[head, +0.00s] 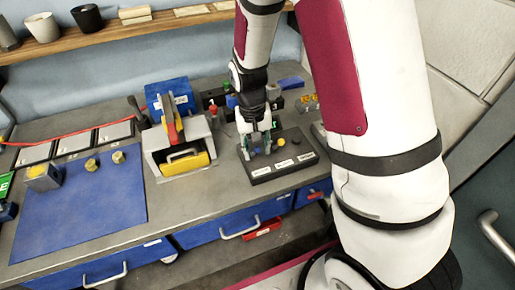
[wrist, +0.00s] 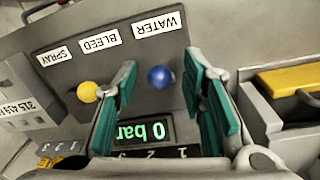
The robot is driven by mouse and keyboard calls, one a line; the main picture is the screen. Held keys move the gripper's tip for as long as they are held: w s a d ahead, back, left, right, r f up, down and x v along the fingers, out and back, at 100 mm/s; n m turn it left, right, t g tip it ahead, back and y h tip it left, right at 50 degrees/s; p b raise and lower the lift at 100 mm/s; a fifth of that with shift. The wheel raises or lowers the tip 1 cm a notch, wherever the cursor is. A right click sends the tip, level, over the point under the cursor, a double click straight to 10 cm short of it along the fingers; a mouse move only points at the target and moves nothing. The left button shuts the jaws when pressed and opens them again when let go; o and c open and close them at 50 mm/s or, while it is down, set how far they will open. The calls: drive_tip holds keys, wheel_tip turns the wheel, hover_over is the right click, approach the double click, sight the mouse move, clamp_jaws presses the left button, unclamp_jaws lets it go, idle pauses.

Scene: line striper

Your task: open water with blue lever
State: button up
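The control panel (head: 262,171) is a dark box on the bench; in the wrist view its face (wrist: 62,30) carries the labels SPRAY, BLEED and WATER, upside down. The blue lever (wrist: 160,77) shows as a round blue knob by the WATER label (wrist: 158,24). My gripper (wrist: 161,73) is open, with one green-padded finger on each side of the blue knob and visible gaps. In the head view my gripper (head: 258,142) is over the panel's left part and hides the blue lever. The display (wrist: 140,131) reads 0 bar.
A yellow knob (wrist: 88,91) is just left of my left finger in the wrist view; it also shows in the head view (head: 281,142). A grey machine with a yellow front (head: 187,162) stands left of the panel. The blue mat (head: 80,215) lies further left.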

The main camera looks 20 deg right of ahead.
drive_tip(key=shift+f, duration=0.5)
clamp_jaws()
